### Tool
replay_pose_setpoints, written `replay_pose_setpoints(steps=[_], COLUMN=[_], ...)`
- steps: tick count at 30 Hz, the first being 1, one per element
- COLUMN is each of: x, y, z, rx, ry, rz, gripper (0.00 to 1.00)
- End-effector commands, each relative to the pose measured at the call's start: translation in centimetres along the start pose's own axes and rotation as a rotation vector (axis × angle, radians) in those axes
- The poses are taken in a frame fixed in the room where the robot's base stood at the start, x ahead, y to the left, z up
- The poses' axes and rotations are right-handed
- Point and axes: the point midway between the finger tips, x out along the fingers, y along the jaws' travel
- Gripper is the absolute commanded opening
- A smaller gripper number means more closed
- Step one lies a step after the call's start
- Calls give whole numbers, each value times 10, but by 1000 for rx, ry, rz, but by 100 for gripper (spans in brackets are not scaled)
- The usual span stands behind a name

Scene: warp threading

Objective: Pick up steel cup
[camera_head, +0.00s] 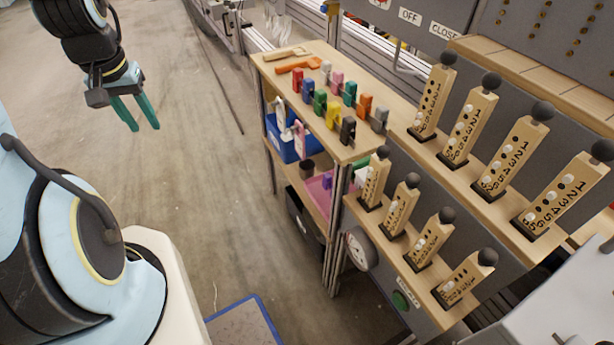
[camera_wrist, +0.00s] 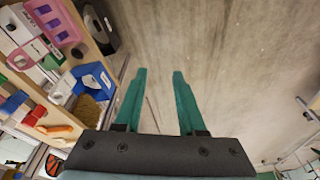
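A small dark cup-shaped thing (camera_head: 306,169) stands on the lower shelf of the wooden rack, between the blue bin and the pink tray. It may be the steel cup, but it is too small and dim to tell. In the wrist view, a small dark round thing (camera_wrist: 78,52) at the rack may be the same one. My gripper (camera_head: 144,127) has green fingers, is open and empty, and hangs over bare floor left of the rack. In the wrist view its fingers (camera_wrist: 159,72) are spread, with only floor between them.
The wooden rack (camera_head: 290,70) holds several coloured clamps on top. A blue bin (camera_head: 285,143) and a pink tray (camera_head: 318,194) are below. A panel with numbered wooden posts (camera_head: 436,97) stands right. The floor (camera_head: 190,140) left of the rack is clear.

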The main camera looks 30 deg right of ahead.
Motion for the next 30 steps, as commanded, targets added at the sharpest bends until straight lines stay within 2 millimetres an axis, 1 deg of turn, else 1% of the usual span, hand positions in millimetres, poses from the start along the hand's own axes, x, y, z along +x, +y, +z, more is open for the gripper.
replay_pose_setpoints(steps=[1,2,3,5,6,8,9,11,12,14,15,18,21,24,30], x=[41,58,79,111,133,165,186,218,238,268,287,327,355,371,387], y=[15,24,37,59,75,100,118,147,166,196,215,260,294,316,336], z=[-13,-22,-34,-50,-59,-72,-79,-87,-92,-97,-99,-102,-102,-102,-106], rx=[77,124,183,269,324,399,448,515,554,608,639,697,732,749,758], ry=[13,27,48,83,106,145,172,215,245,294,325,405,470,518,553], rz=[21,32,50,80,102,137,162,201,227,267,293,350,391,415,429], gripper=[46,50,54,61,65,72,76,83,88,89,89,89,89,89,89])
